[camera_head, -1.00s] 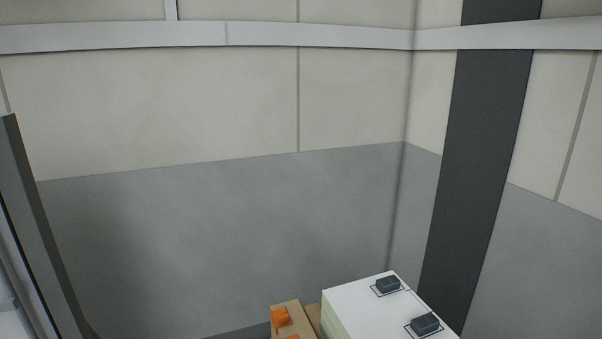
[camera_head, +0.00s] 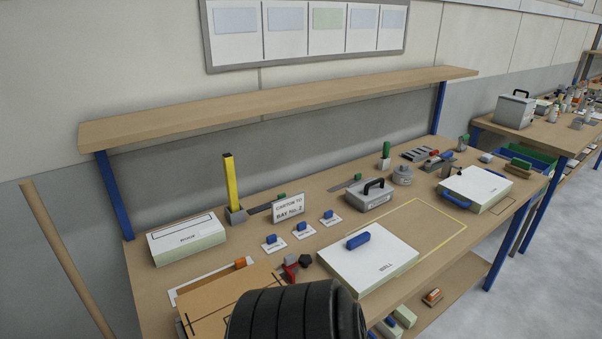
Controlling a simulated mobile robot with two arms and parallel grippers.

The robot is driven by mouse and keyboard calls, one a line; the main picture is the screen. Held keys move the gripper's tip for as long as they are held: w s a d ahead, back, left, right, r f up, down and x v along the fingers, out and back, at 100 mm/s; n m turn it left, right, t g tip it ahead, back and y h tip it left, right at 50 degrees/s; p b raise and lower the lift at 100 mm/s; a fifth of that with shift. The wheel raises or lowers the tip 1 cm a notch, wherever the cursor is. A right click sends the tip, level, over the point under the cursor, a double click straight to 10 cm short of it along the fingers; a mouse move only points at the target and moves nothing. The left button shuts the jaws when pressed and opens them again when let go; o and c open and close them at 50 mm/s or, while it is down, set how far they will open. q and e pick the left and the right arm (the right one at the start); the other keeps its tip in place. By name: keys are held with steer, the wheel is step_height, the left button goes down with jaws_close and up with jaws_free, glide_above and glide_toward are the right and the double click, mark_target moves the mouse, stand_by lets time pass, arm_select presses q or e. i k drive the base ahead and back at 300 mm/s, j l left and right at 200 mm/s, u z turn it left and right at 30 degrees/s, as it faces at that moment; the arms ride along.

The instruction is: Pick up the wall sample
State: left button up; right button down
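A thick white panel with a blue handle (camera_head: 358,241) lies flat on the workbench; I take its lettering as "WALL", so this is the wall sample (camera_head: 385,265). It sits partly over a yellow outlined rectangle on the bench top. A black ribbed arm part of mine covers the bottom middle of the view, near the panel's lower left corner. Neither gripper shows, so I cannot see their fingers or whether they hold anything.
An open brown carton (camera_head: 228,300) lies left of the panel, near my arm. A sign (camera_head: 289,207) reads "CARTON TO BAY No. 2". Another white panel (camera_head: 480,188) lies at the right end and a white box (camera_head: 187,239) at the left. A shelf (camera_head: 280,105) overhangs the bench.

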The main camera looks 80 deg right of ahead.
mark_target(364, 261)
steer(key=z, duration=3.2)
